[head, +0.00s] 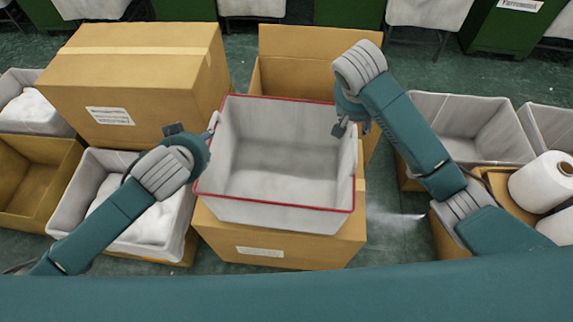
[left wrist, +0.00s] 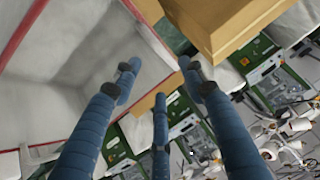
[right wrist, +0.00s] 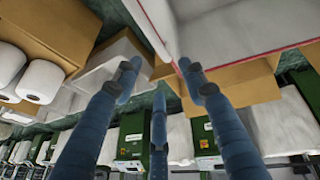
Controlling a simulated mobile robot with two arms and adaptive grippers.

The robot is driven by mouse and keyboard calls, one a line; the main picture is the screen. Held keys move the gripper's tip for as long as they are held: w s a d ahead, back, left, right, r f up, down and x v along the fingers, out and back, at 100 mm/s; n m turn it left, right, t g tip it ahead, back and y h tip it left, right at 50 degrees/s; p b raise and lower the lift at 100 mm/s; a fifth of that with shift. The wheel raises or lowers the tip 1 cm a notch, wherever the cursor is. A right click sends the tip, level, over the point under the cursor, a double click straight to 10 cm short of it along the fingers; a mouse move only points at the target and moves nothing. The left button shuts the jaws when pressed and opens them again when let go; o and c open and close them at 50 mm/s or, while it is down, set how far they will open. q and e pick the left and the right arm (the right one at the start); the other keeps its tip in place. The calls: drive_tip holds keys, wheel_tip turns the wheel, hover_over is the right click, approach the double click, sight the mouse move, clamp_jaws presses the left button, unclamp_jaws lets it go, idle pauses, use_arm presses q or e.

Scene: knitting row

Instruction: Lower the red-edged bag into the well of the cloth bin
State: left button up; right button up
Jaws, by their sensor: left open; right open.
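The red-edged bag (head: 285,150) is a pale, open, box-shaped container with a red rim, upright and empty in the middle of the head view. It sits on or in a brown carton (head: 285,248); its base is hidden. My left gripper (head: 193,133) is open at the bag's left rim. My right gripper (head: 347,125) is open at its right rim. Contact is unclear at both. The bag also shows in the left wrist view (left wrist: 75,60) and the right wrist view (right wrist: 225,25). Several cloth bins stand around; an empty grey one (head: 425,103) is at the right.
A large closed carton (head: 140,70) stands at the back left. A cloth bin with white contents (head: 140,215) and an open carton (head: 35,180) are at the left. White yarn cones (head: 540,183) stand at the right. Green floor shows right of the middle carton.

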sight(356, 131)
use_arm(q)
drive_tip(key=x, duration=1)
drive_tip(key=shift+a+f, duration=0.1)
drive_tip(key=shift+f, duration=0.15)
use_arm(e)
drive_tip(key=x, duration=1)
drive_tip(key=shift+s+a+f, duration=0.1)
drive_tip(key=shift+f, duration=0.1)
use_arm(q)
drive_tip(key=shift+s, duration=0.1)
use_arm(e)
drive_tip(key=shift+s, duration=0.1)
use_arm(q)
clamp_jaws()
use_arm(e)
clamp_jaws()
